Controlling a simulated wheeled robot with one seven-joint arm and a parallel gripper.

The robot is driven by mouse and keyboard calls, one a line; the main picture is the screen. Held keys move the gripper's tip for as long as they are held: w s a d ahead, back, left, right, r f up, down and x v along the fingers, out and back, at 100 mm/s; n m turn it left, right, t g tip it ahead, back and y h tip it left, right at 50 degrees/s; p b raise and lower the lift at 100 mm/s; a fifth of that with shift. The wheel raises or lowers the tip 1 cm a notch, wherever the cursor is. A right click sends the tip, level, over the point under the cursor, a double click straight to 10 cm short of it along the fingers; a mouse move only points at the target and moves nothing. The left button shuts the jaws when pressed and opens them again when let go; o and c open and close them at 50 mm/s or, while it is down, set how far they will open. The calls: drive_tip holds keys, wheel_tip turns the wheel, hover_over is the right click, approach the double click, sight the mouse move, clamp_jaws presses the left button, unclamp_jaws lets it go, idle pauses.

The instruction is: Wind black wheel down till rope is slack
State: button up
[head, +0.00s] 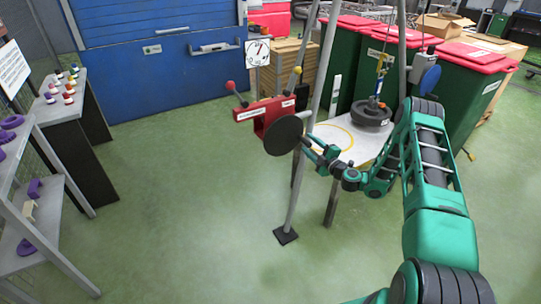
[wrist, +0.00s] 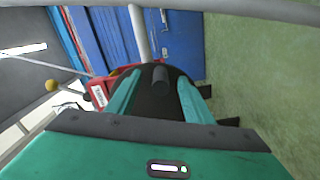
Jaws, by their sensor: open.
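The black wheel (head: 283,135) is a round disc on the red winch housing (head: 262,114), fixed to a leg of the metal tripod. My gripper (head: 314,149) is open just right of the wheel. In the wrist view the wheel (wrist: 157,104) fills the space beyond my open fingers (wrist: 158,95), and its dark handle knob (wrist: 160,77) stands out between and a little beyond the fingertips. I cannot tell whether they touch it. A dark round weight (head: 371,114) hangs or rests under a hook (head: 381,70) over a white platform (head: 345,137). Rope tension is unclear.
A white dial gauge (head: 257,53) stands behind the winch. Levers with red and yellow knobs rise from the housing. A tripod leg (head: 293,195) stands close to my gripper. Green bins (head: 400,70) are behind. The green floor at left centre is clear.

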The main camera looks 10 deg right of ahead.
drive_tip(key=v, duration=0.6)
idle(0.5)
drive_tip(key=shift+s, duration=0.1)
drive_tip(key=shift+w+a+f+m, duration=0.1)
drive_tip(key=shift+w+a+m, duration=0.8)
drive_tip(key=shift+m, duration=5.1)
drive_tip(key=shift+w+d+r+m, duration=0.1)
drive_tip(key=shift+w+m, duration=1.55)
drive_tip(key=shift+m, duration=4.35)
drive_tip(key=shift+w+a+f+m, duration=0.1)
drive_tip(key=shift+w+a+m, duration=0.8)
drive_tip(key=shift+m, duration=5.1)
drive_tip(key=shift+w+d, duration=0.4)
